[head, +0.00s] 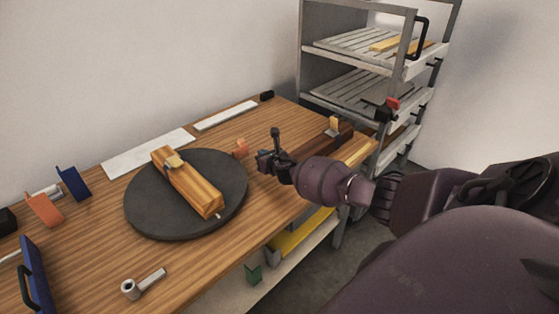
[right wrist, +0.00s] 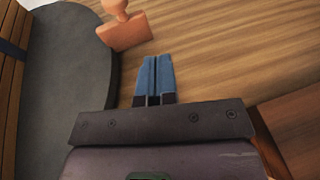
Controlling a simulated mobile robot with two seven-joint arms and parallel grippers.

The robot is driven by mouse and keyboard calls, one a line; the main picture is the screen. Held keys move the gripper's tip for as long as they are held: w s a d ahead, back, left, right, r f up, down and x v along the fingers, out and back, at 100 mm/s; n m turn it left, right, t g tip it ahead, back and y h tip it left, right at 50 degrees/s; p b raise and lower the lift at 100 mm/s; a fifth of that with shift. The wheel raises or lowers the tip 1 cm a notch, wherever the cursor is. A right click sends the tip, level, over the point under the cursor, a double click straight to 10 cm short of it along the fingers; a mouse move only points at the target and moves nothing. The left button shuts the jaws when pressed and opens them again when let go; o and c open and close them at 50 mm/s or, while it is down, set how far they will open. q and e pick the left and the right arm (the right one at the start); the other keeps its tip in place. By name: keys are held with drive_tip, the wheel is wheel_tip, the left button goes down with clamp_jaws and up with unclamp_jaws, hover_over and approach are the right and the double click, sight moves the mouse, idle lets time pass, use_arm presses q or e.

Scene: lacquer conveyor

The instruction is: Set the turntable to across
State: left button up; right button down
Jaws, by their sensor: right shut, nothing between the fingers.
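The turntable (head: 150,218) is a dark grey round disc on the wooden table. In the right wrist view the turntable (right wrist: 65,90) fills the left side. My right gripper (head: 262,160) is just right of the disc's edge, apart from the block. Its blue fingers (right wrist: 153,72) are together and empty, over bare wood. My left gripper is not in view.
An orange stamp-like piece (head: 240,148) stands beside the disc, close ahead of my right fingers (right wrist: 125,32). A dark red-brown wooden bar (head: 315,144) lies to the right. A small pipe-shaped part (head: 142,284) lies at front. A slatted rack (head: 352,88) stands behind right.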

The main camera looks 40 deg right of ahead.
drive_tip(key=s, duration=0.1)
drive_tip(key=s+r+p, duration=0.1)
drive_tip(key=s, duration=0.3)
drive_tip(key=shift+d+r, duration=0.3)
drive_tip(key=shift+r, duration=0.1)
drive_tip(key=shift+s+d+r+p, duration=0.15)
drive_tip(key=shift+s+p, duration=0.25)
drive_tip(key=shift+s, duration=0.55)
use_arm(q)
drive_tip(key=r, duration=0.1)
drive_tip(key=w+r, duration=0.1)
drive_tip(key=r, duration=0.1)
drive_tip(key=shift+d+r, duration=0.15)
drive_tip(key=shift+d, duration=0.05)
